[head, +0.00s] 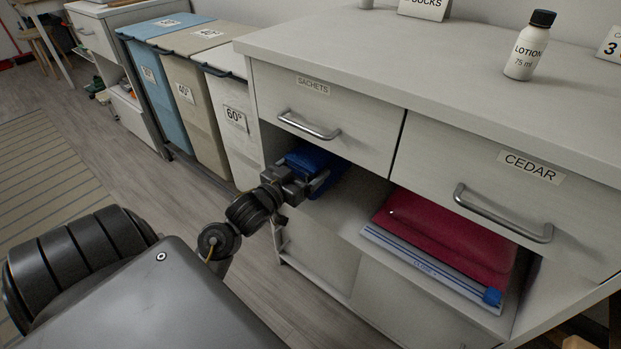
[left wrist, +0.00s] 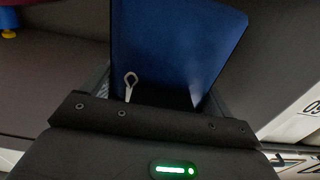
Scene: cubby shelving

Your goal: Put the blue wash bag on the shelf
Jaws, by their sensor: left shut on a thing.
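The blue wash bag (head: 314,162) is at the left part of the open shelf (head: 345,212) under the drawer marked SACHETS. My left gripper (head: 304,185) is shut on it at the shelf's front opening. In the left wrist view the bag (left wrist: 178,45) fills the middle, with a light zip pull (left wrist: 130,82) hanging on it. I cannot tell whether the bag touches the shelf board. My right gripper is in neither view.
Drawers with metal handles (head: 308,127) overhang the shelf. A lotion bottle (head: 529,48) stands on the top. Laundry bins (head: 205,90) stand at the left. Shelf space between bag and pouch is clear.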

